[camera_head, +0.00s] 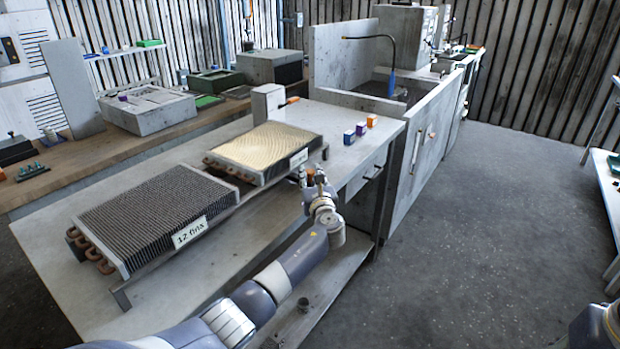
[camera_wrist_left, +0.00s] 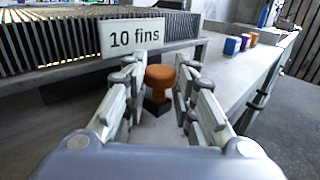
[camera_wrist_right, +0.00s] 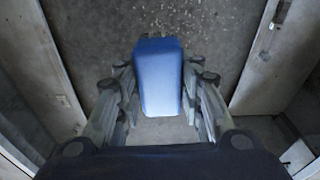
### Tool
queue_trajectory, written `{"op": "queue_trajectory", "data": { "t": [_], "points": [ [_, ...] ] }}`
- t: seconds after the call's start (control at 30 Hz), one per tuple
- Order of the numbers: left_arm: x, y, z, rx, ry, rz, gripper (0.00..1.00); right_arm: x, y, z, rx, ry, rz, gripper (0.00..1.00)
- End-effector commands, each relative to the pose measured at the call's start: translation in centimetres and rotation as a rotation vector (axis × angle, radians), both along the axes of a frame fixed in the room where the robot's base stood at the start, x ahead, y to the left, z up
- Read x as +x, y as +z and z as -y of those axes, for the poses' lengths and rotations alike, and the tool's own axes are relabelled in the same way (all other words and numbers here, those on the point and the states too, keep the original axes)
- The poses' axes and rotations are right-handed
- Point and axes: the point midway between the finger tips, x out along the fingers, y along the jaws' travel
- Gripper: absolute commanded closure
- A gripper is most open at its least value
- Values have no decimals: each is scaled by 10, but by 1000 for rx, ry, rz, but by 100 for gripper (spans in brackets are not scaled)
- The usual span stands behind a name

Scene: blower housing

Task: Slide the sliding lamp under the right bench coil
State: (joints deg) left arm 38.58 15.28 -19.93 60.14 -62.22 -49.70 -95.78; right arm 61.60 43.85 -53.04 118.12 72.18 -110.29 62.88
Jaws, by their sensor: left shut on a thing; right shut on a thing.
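The right bench coil (camera_head: 264,150) glows yellow between its fins; its "10 fins" label (camera_wrist_left: 134,37) shows in the left wrist view. The left coil (camera_head: 160,215), labelled "12 fins", is dark. My left gripper (camera_head: 312,175) is at the front of the right coil, shut on an orange-brown knob (camera_wrist_left: 160,76) with a dark foot. The knob seems to belong to the sliding lamp, whose body is hidden under the coil. My right gripper (camera_wrist_right: 158,88) is shut on a blue block-like thing (camera_wrist_right: 158,75), over the floor; it is outside the head view.
Small blue, purple and orange boxes (camera_head: 361,129) stand on the bench (camera_head: 150,300) right of the coil. A rail runs along the coils' front edge. A grey box (camera_head: 268,102) stands behind the right coil. The floor (camera_head: 480,220) at right is clear.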

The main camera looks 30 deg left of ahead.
Motion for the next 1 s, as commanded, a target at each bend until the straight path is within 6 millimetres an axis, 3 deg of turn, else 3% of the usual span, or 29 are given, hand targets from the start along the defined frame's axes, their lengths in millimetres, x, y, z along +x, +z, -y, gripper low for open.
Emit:
{"op": "queue_trajectory", "data": {
  "t": [0.3, 0.33, 0.4, 0.8, 1.0],
  "points": [
    [3, 7, 1, 0, -6, 11, 100, 0, 0, 0, 0, 0, 0, 88],
    [3, 7, 1, 1, -7, 11, 68, 0, 0, 0, 0, 0, 0, 88],
    [2, 7, 1, 1, -6, 11, 53, 0, 1, 0, 0, 0, 0, 88],
    [0, 4, 3, -1, -4, 7, 53, 0, 0, 0, 0, 0, 1, 88],
    [-14, 3, 15, -1, -6, 7, 53, 0, 0, 0, 0, 0, 1, 88]
  ]
}}
